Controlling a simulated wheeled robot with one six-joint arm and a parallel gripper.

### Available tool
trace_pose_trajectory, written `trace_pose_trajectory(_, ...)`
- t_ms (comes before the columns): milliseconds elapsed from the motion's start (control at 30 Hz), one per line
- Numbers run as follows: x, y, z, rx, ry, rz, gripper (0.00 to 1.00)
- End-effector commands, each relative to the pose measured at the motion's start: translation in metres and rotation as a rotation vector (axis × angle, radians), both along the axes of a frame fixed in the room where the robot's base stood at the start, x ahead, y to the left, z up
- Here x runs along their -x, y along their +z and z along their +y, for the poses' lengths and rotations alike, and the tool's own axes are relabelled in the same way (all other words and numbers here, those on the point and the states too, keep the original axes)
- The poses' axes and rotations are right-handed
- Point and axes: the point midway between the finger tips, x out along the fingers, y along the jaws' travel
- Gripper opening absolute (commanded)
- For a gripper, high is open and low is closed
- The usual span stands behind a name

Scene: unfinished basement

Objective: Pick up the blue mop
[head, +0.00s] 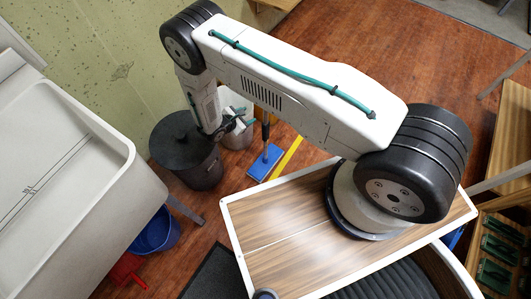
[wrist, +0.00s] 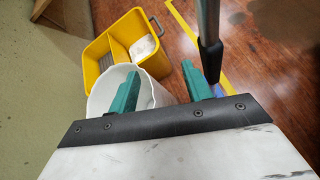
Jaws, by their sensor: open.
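The blue mop shows in the head view with its flat blue head (head: 265,162) on the wooden floor and a dark lower handle rising from it, partly hidden by my arm. In the wrist view its grey handle with a black sleeve (wrist: 211,58) stands just right of the right finger, and a bit of blue shows below. My gripper (wrist: 161,86) has two teal fingers, spread apart with no object visibly held. The handle does not show between them. In the head view my gripper (head: 236,122) is left of the handle, above a white bucket.
The white bucket (wrist: 104,92) lies under my fingers, with a yellow divided bucket (wrist: 101,48) beyond. A dark lidded bin (head: 187,165) stands left of the mop. A sink (head: 60,180), blue bucket (head: 157,232) and red dustpan (head: 126,272) are at left. Floor is open beyond the mop.

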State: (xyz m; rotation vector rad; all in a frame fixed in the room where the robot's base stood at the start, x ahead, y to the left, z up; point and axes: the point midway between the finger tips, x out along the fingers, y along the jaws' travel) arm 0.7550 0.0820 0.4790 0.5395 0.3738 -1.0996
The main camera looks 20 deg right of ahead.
Motion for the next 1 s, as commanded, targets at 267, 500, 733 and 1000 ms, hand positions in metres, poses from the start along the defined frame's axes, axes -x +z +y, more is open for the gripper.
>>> trace_pose_trajectory(267,0.062,-0.072,-0.016,0.18,0.175,0.107,0.49)
trace_pose_trajectory(500,0.066,-0.075,-0.037,0.275,0.183,0.117,0.49)
trace_pose_trajectory(733,0.052,-0.088,-0.057,0.274,0.183,0.117,0.49)
trace_pose_trajectory(1000,0.034,-0.104,-0.083,0.273,0.183,0.117,0.49)
